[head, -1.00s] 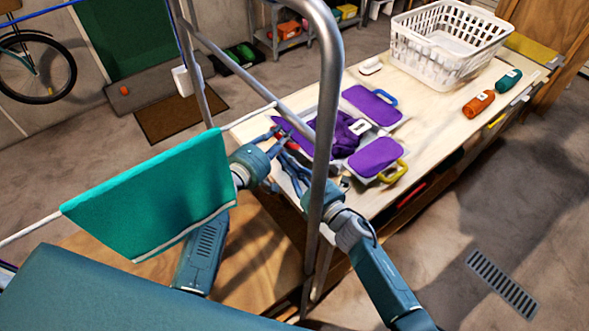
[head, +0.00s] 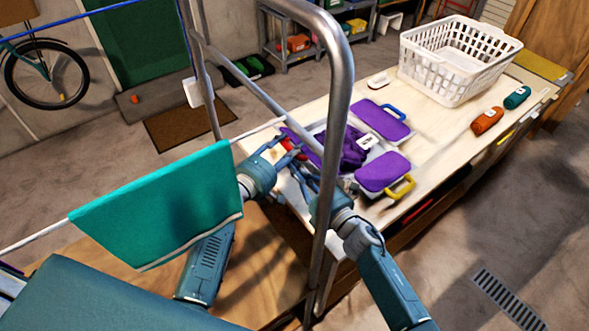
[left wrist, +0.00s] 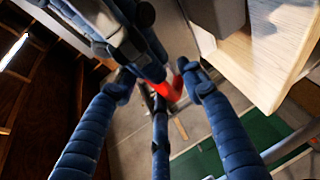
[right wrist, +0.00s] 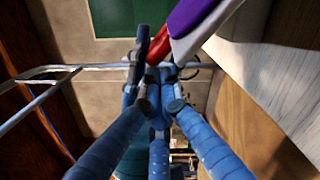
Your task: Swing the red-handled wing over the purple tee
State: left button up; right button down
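The purple tee (head: 340,152) lies bunched on the folding board on the bench, partly behind my metal-rail view. The red handle (head: 291,146) is at the board's near left edge, beside a purple-covered wing; it also shows in the left wrist view (left wrist: 180,82) and right wrist view (right wrist: 158,52). My left gripper (head: 287,143) is around the red handle, with its fingers apart; a firm hold is not visible. My right gripper (head: 300,175) is just below and right of the handle; its fingertips are close together and overlap other parts, so its closure is unclear.
A metal rail (head: 340,100) rises in front of the workspace. A teal cloth (head: 160,205) hangs on a rod at left. Wings with blue (head: 391,112) and yellow (head: 402,188) handles lie at right.

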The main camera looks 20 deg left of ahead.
pick_arm(q)
jog(key=shift+s+d+f, duration=0.1)
jog(key=shift+s+f, duration=0.05)
jog(key=shift+f, duration=0.1)
